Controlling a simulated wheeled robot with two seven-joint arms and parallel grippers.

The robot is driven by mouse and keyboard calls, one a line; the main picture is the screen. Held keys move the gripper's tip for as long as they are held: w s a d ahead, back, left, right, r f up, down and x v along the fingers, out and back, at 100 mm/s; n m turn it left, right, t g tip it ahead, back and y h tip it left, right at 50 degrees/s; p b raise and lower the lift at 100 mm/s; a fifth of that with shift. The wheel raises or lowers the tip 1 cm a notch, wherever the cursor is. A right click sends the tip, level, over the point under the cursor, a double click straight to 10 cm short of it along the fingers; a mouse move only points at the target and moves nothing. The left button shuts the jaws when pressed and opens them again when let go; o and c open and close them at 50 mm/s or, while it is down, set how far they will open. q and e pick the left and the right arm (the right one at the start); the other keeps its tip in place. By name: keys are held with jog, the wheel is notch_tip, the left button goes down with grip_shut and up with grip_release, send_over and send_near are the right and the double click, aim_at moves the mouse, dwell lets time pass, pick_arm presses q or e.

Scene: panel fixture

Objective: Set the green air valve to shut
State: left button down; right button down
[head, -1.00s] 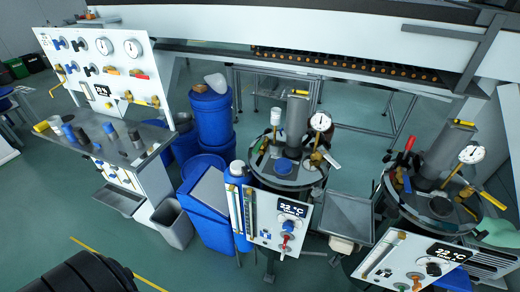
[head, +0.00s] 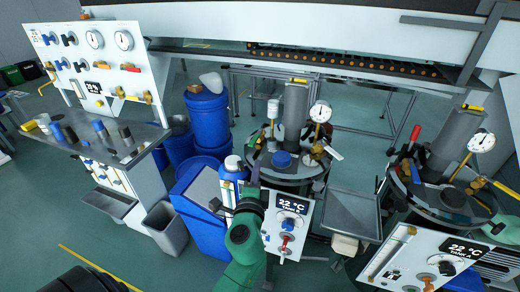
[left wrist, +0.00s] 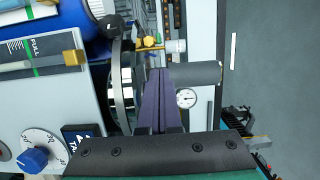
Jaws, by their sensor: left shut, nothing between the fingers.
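A panel with a blue knob and a red handle (head: 288,238) hangs before the left tank. A pressure gauge (head: 320,112) stands on the lid. A second tank (head: 440,195) is at the right, a grey tray (head: 352,213) between. Blue drums (head: 208,118) stand behind left.

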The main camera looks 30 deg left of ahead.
aim_at(258, 157)
pick_arm(q)
jog(key=p+x, duration=0.1)
jog(key=x, duration=0.8)
jog(key=shift+w+a+p, duration=0.2)
jog(key=shift+w+p, duration=0.1)
jog(key=shift+w, duration=0.05)
jog(key=shift+a, duration=0.15)
jog(key=shift+s+a+m+t+h, duration=0.15)
jog(key=shift+m+t+h, duration=0.2)
jog(key=shift+h, duration=0.25)
